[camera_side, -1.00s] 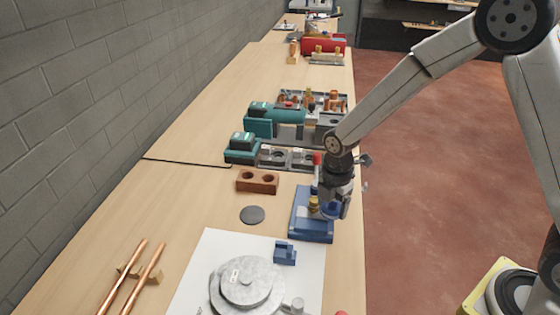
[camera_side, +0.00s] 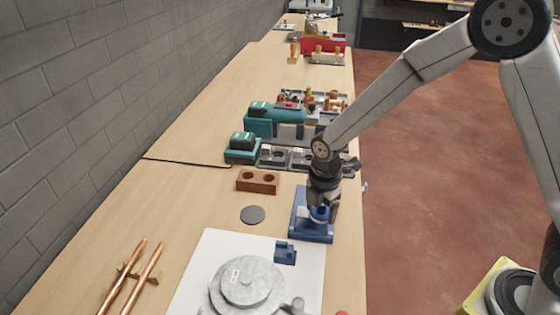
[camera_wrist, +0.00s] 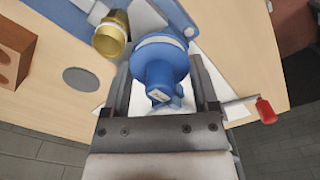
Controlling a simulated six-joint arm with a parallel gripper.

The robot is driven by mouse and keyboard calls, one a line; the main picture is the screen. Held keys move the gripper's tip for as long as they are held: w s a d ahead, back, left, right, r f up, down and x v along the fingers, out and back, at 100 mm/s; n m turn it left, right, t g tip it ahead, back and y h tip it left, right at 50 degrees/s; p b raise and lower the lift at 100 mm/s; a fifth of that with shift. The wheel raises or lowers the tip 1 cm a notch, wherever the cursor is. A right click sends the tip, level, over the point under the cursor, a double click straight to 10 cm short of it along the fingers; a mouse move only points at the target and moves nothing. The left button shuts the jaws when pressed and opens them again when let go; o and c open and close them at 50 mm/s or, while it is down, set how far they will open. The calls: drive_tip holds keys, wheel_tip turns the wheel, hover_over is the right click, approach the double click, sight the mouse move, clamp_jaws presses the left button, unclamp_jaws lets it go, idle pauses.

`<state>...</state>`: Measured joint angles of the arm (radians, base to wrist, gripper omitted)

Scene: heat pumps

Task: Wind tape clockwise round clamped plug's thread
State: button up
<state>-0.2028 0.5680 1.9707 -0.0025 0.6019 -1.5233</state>
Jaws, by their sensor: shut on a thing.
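The blue tape spool (camera_wrist: 160,68) sits between the two fingers of my gripper (camera_wrist: 160,100), which is shut on it. The brass plug (camera_wrist: 111,34) shows up and left of the spool in the wrist view, close beside it. In the side view, my gripper (camera_side: 322,204) is low over the blue vise (camera_side: 311,234), with the blue spool (camera_side: 319,214) under it. The plug is mostly hidden there behind my gripper. I cannot tell whether tape touches the thread.
A red-brown block with two holes (camera_side: 257,181) and a grey disc (camera_side: 252,215) lie to the left. A red-tipped handle (camera_wrist: 264,110) shows right of my gripper.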

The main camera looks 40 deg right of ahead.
drive_tip(key=shift+w+a, duration=0.5)
drive_tip(key=shift+a, duration=0.3)
drive_tip(key=shift+w+a, duration=0.5)
drive_tip(key=shift+w, duration=0.25)
drive_tip(key=shift+w, duration=0.1)
drive_tip(key=shift+w+a, duration=0.2)
drive_tip(key=shift+w, duration=0.6)
drive_tip(key=shift+w, duration=0.15)
drive_tip(key=shift+w+d, duration=0.2)
drive_tip(key=shift+w, duration=0.6)
